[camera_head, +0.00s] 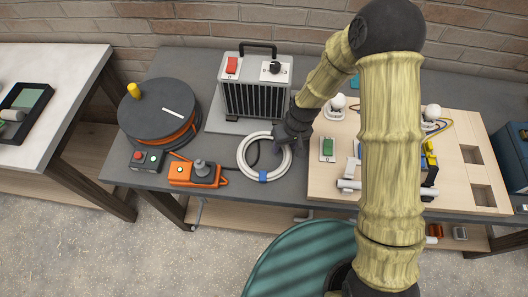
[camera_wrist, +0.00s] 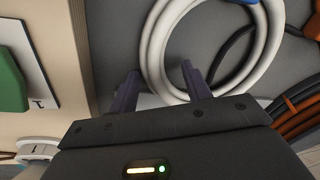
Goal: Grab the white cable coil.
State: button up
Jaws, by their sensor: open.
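The white cable coil (camera_head: 245,158) lies flat on the dark grey bench top, with a blue tie (camera_head: 263,176) on its front edge. My gripper (camera_head: 284,140) is over the coil's right rear part and hides some of it. In the wrist view the coil (camera_wrist: 153,50) fills the upper middle. My gripper (camera_wrist: 162,84) is open, with its two dark fingers apart. The coil's lower left part shows between the fingers, and the right fingertip overlaps the ring's edge. I cannot tell whether the fingers touch the coil.
A cable reel (camera_head: 150,118) and an orange control box (camera_head: 185,175) are to the left, with a dark cable near the coil. A wooden board (camera_head: 320,180) with switches lies to the right. Bare bench (camera_head: 230,190) is in front.

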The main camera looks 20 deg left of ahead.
dwell(0.5)
grip_shut()
jog(key=shift+r, duration=0.1)
notch_tip(320, 180, up, 10)
jog(key=b, duration=0.1)
jog(key=shift+b, duration=0.4)
